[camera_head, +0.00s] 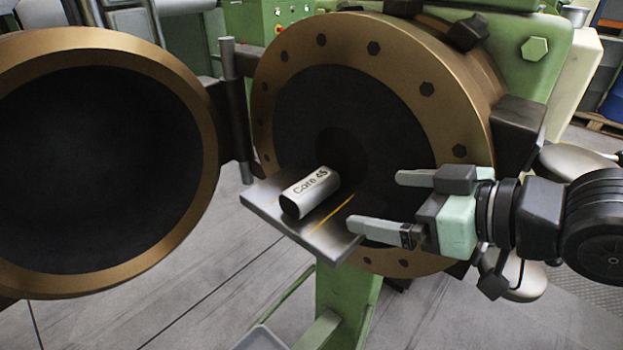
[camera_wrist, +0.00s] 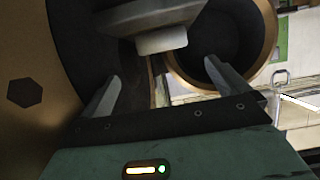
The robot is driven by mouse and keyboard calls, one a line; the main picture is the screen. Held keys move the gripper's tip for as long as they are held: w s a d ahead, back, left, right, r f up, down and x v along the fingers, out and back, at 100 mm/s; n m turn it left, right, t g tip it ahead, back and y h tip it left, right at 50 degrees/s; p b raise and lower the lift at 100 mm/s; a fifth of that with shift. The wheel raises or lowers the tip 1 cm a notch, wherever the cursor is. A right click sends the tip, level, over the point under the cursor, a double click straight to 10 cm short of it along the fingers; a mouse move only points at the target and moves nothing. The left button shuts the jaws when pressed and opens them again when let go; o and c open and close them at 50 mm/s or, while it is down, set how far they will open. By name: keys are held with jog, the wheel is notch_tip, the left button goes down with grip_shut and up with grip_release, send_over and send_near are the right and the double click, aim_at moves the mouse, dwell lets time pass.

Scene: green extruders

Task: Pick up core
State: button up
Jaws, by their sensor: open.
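The core (camera_head: 311,193), a light grey cylinder labelled "Core 45" with a dark end, lies on its side on a small metal shelf (camera_head: 265,207) before the round machine opening. My gripper (camera_head: 376,203) is to the right of the core, open and empty, with its fingers pointing left toward it. The fingers are apart from the core. In the wrist view, a pale piece that looks like the core (camera_wrist: 162,42) shows beyond my open gripper (camera_wrist: 162,75), against the grey shelf (camera_wrist: 150,14) at the top.
The bronze bolted flange (camera_head: 415,75) of the green extruder stands close behind the shelf and my gripper. Its open round door (camera_head: 190,110) fills the left side. A dark hinge bracket (camera_head: 236,120) joins them. Open floor (camera_head: 190,290) lies below.

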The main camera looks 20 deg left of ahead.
aim_at(320, 189)
jog(key=p+x, duration=0.8)
jog(key=x, duration=0.1)
jog(key=shift+w+a+f, duration=0.1)
jog(key=shift+w+a, duration=0.05)
jog(key=shift+a, duration=0.1)
jog(key=shift+w+a+p, duration=0.1)
jog(key=shift+a+p, duration=0.4)
jog(key=p+x, duration=0.2)
jog(key=x, duration=0.1)
jog(key=shift+a, duration=0.1)
jog(key=shift+w+a+f+p, duration=0.25)
jog(key=shift+a+f+p, duration=0.1)
jog(key=shift+a, duration=0.15)
jog(key=shift+r, duration=0.1)
jog(key=c, duration=1)
